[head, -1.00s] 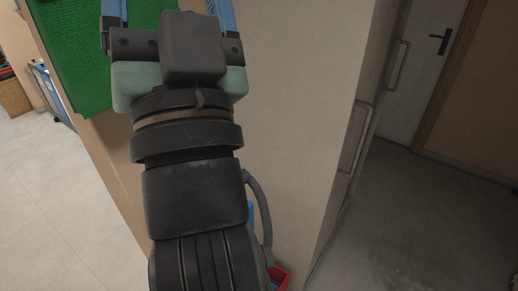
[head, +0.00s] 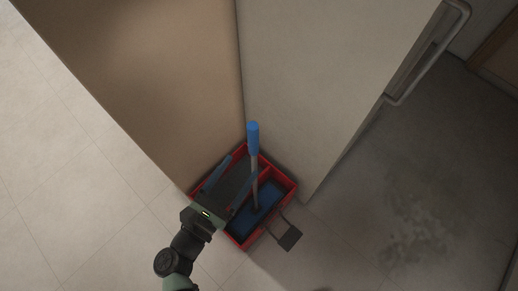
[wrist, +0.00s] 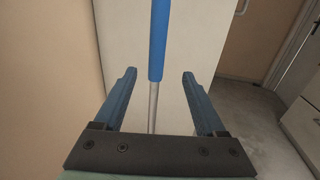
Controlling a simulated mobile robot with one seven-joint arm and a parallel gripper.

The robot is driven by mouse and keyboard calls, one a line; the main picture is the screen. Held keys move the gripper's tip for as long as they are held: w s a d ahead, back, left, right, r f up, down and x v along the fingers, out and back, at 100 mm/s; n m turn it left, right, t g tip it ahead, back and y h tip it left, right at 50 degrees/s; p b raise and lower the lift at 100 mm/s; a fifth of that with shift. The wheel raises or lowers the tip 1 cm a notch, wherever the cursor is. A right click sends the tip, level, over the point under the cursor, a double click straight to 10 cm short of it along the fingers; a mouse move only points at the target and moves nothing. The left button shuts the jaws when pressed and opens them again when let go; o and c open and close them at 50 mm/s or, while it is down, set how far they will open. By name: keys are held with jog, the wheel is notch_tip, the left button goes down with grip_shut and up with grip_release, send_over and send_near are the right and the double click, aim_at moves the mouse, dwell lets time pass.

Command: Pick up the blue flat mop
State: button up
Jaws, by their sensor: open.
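The blue flat mop stands upright in the head view, with a blue grip (head: 253,138), a grey pole and a blue flat head (head: 247,219) inside a red bucket (head: 284,177). My gripper (head: 243,168) is open, its blue fingers spread, low over the bucket and beside the pole. In the wrist view the mop's blue grip (wrist: 158,40) and grey pole run upright between my two fingers (wrist: 158,73), with a gap on each side. How far the pole lies between the fingers in depth is hard to tell.
A beige cabinet side (head: 165,75) and a pale panel (head: 310,90) meet in a corner right behind the bucket. A metal handle (head: 425,60) sticks out at the upper right. Light tiled floor (head: 60,190) is clear on the left; grey floor is clear on the right.

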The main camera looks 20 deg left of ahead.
aim_at(252, 151)
jog(key=w, duration=0.5)
jog(key=shift+w+d+r+p, duration=0.2)
jog(key=shift+w+d+p, duration=0.15)
jog(key=shift+w+d, duration=0.05)
jog(key=w, duration=0.1)
jog(key=w+p, duration=0.1)
jog(key=w, duration=0.2)
jog(key=shift+w+d+r, duration=0.1)
jog(key=shift+w+r, duration=0.15)
jog(key=shift+r, duration=0.1)
jog(key=shift+w, duration=0.35)
grip_shut()
